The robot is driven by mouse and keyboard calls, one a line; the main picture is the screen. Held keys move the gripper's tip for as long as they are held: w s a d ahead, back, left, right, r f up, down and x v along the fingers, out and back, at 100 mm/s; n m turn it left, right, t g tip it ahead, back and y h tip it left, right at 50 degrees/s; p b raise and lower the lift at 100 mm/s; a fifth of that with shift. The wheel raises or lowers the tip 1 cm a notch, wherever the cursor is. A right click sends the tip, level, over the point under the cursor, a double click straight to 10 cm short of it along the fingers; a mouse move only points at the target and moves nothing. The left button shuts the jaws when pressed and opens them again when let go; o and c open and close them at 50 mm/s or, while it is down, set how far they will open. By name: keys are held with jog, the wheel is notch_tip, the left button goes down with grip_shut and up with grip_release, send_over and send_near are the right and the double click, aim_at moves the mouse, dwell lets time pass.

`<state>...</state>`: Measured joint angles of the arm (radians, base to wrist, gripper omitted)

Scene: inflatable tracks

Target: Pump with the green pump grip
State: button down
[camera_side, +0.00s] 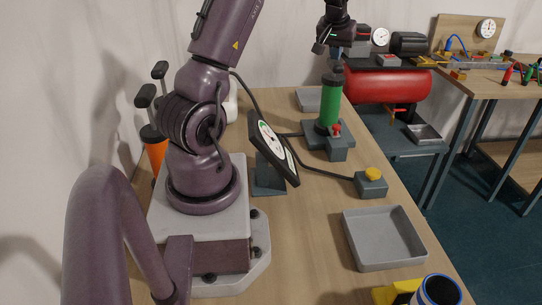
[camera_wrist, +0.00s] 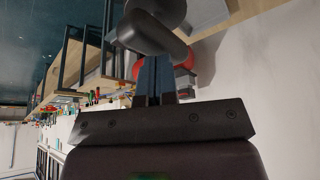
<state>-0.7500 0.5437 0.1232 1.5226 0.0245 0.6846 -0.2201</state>
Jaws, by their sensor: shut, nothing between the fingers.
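The green pump (camera_side: 330,108) stands upright on a grey base (camera_side: 318,138) with a small red knob in front. Its dark top (camera_side: 333,76) sits just below my gripper (camera_side: 335,52). My gripper points down over the pump and looks shut and empty. In the wrist view the blue-grey fingers (camera_wrist: 153,75) are side by side, and a dark rounded part (camera_wrist: 150,36) lies just beyond their tips. I cannot tell whether the fingers touch it. No separate green grip can be made out.
A dial panel (camera_side: 272,148) stands left of the pump. A box with a yellow button (camera_side: 372,175) and a grey tray (camera_side: 384,245) lie nearer. An orange pump (camera_side: 155,150) is behind my arm. A red tank (camera_side: 388,86) stands on a side shelf. Black hoses cross the table.

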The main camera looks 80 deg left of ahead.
jog(key=shift+f, duration=0.45)
jog(key=shift+r, duration=3.85)
